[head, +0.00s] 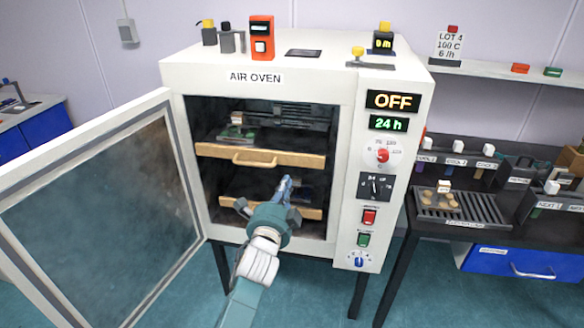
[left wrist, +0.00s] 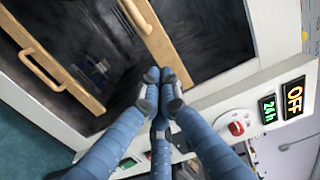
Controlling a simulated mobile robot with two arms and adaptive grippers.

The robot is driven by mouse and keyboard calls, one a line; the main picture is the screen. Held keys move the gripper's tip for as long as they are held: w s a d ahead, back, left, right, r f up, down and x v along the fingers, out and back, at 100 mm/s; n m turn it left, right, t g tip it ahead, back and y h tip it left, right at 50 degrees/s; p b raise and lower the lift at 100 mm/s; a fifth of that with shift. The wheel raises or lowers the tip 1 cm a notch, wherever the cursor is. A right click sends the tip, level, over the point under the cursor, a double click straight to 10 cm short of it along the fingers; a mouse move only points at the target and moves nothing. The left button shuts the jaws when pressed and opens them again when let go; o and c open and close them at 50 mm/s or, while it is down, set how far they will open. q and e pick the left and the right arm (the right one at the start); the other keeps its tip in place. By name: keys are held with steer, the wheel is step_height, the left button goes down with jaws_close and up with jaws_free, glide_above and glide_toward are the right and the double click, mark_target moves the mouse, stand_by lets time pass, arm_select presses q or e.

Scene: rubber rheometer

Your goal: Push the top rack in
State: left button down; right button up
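The top rack (head: 225,152) is in the open oven. Its wooden front board and handle (head: 254,161) face me, and the board looks nearer to me than the lower rack's. How far it stands out I cannot tell. In the left wrist view the top rack's board (left wrist: 158,38) runs down to behind my fingertips. My left gripper (head: 286,182) is shut and empty, its fingertips together in the left wrist view (left wrist: 152,77). It is just below the top board, right of the handle; contact cannot be told. My right gripper is not in view.
The lower rack (head: 309,212) sits below, partly hidden by my left gripper; its handle shows in the left wrist view (left wrist: 40,68). The oven door (head: 110,210) stands wide open to the left. The control panel (head: 382,180) is to the right; its display reads OFF.

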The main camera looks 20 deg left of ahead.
mark_target(294, 163)
arm_select(q)
steer(key=x, duration=0.6)
steer(key=shift+w+d+p, duration=0.1)
steer(key=shift+w+p, duration=0.2)
steer(key=shift+p, duration=0.05)
steer(key=shift+w, duration=0.65)
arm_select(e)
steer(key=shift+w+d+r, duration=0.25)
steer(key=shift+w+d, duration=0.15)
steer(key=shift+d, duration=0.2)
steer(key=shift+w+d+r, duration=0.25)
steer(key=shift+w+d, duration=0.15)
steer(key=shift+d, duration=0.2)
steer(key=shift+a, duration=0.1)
